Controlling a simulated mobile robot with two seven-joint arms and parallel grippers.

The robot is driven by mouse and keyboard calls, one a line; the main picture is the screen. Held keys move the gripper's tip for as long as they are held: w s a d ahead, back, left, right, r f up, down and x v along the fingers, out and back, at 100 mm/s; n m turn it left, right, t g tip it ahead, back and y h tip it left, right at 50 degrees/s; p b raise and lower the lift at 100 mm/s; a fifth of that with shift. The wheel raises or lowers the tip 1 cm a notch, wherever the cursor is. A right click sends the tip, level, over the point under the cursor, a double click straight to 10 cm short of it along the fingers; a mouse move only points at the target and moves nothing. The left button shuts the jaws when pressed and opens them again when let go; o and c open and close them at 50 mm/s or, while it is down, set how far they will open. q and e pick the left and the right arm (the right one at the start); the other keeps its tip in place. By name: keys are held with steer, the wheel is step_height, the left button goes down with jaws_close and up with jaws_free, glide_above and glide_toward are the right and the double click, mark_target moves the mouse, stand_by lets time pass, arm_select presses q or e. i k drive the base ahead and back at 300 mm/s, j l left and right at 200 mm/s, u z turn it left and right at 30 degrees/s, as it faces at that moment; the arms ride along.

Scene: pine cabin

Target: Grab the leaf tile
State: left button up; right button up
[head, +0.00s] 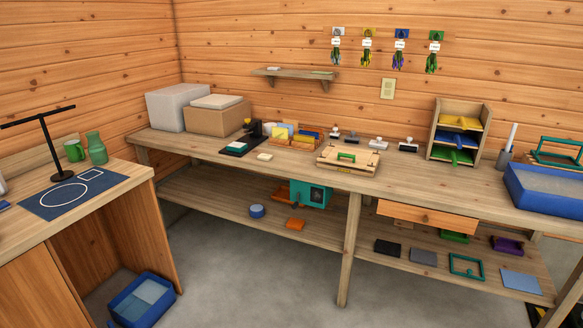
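No leaf tile can be made out for certain in the head view. A small cream tile-like block (265,156) lies on the long bench (300,163) near its front edge, and any leaf mark on it is too small to see. To its left is a black tray with a teal block (238,147) on it. Neither of my grippers is in view.
A wooden press board (347,164) with a green handle sits mid-bench. Boxes (217,120) stand at the back left, a blue tub (545,187) at the right end. A side desk (110,195) stands at left.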

mark_target(262, 155)
steer(key=i+l+u, duration=0.1)
steer(key=i+u, duration=0.15)
steer(key=i, duration=0.25)
steer(key=i+j+u, duration=0.1)
steer(key=i+j, duration=0.15)
steer(key=i, duration=0.2)
